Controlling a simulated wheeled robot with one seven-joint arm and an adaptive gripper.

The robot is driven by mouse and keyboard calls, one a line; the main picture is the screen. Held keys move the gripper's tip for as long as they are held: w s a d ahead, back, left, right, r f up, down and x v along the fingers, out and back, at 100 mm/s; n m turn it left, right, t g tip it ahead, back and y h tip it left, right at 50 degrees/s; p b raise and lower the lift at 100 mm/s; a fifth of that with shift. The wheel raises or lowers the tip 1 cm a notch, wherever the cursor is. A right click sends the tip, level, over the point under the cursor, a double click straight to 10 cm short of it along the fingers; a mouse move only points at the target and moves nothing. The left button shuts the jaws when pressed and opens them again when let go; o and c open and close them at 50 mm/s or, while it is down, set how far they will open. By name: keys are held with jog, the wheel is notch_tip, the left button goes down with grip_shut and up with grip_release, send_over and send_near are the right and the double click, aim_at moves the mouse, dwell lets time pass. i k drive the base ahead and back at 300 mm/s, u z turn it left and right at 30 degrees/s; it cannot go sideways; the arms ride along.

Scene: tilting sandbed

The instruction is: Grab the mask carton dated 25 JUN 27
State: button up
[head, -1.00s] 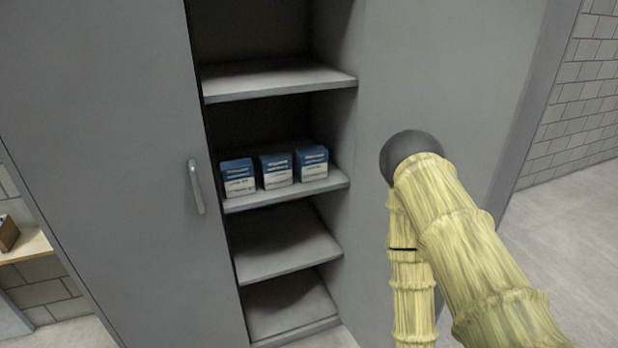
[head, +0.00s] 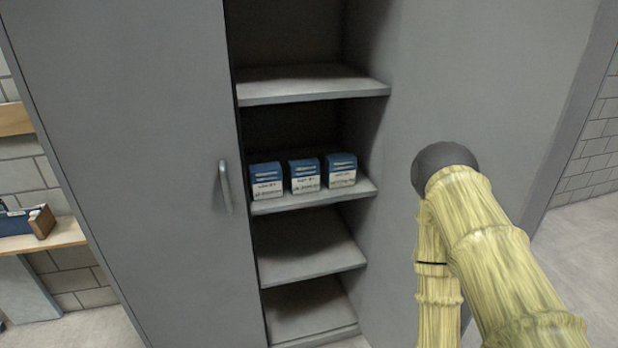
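Three blue-and-white cartons stand side by side on a middle shelf of the open grey cabinet in the head view: a left carton (head: 267,181), a middle carton (head: 305,176) and a right carton (head: 341,171). Each has a blue top part and a white lower label with dark print. The print is too small to read, so I cannot tell which one bears the date 25 JUN 27. My arm, in a yellow straw-like cover, is at the right of the picture, apart from the cartons. My gripper is not in view.
The cabinet shelf (head: 312,262) below the cartons is empty, as is the shelf (head: 313,86) above. A grey door with a handle (head: 225,187) is left of the opening. A wooden ledge (head: 62,236) with a blue-and-brown object stands at far left. Floor shows at right.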

aim_at(304, 173)
jog(key=z, duration=2.85)
jog(key=k, duration=1.35)
jog(key=u, duration=2.2)
jog(key=i, duration=0.5)
jog(key=z, duration=0.05)
